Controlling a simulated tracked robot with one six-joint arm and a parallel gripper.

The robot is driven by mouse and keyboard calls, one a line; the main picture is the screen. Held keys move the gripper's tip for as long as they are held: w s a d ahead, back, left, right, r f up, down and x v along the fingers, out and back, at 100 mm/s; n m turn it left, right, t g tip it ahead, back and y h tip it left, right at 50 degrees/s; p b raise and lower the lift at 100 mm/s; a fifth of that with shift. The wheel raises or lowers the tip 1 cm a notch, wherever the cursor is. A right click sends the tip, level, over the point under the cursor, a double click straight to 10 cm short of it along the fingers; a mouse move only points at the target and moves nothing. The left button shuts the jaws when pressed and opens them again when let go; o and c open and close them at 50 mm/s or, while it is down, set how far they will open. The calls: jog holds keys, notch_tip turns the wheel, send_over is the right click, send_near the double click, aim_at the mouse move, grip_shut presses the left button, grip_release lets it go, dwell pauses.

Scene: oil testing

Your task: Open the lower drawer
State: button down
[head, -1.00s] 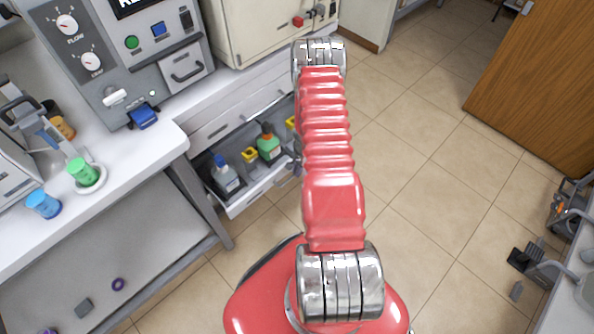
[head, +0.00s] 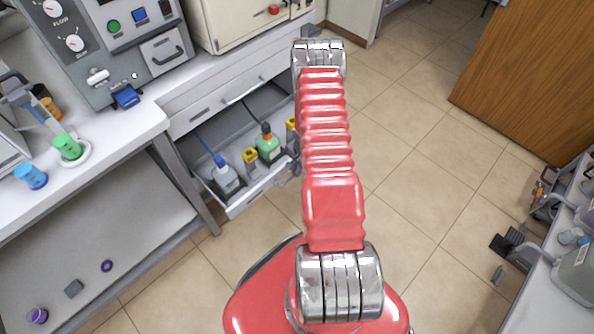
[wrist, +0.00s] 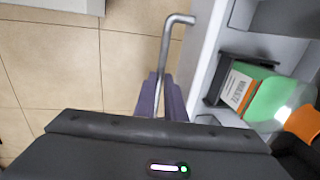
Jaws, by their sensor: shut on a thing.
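The lower drawer (head: 246,203) is pulled out from the white cabinet under the bench in the head view. Inside it stand a bottle with a blue nozzle (head: 225,178), a green bottle with a dark top (head: 267,147) and small yellow items (head: 250,157). In the wrist view my gripper (wrist: 158,92) has its purple fingers closed around the drawer's metal bar handle (wrist: 170,45). The drawer front (wrist: 207,55) is just right of the fingers, with a green item (wrist: 265,99) inside. In the head view my red arm hides most of the gripper and the handle.
A closed upper drawer (head: 203,113) is above the lower one. The bench's lower shelf (head: 130,235) is at left. Tiled floor (head: 420,150) is open to the right, bounded by a wooden panel (head: 530,80) and another bench (head: 565,250).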

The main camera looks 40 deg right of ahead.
jog(key=c, duration=1.8)
grip_release()
jog(key=shift+r, duration=0.2)
jog(key=shift+s+d+r, duration=0.1)
jog(key=shift+s+r, duration=0.35)
jog(key=shift+r, duration=1.75)
jog(key=shift+s+a+r, duration=0.1)
jog(key=shift+s+r, duration=0.3)
jog(key=shift+r, duration=1.75)
jog(key=shift+s+d+r, duration=0.1)
jog(key=shift+s+r, duration=0.35)
jog(key=shift+r, duration=1.75)
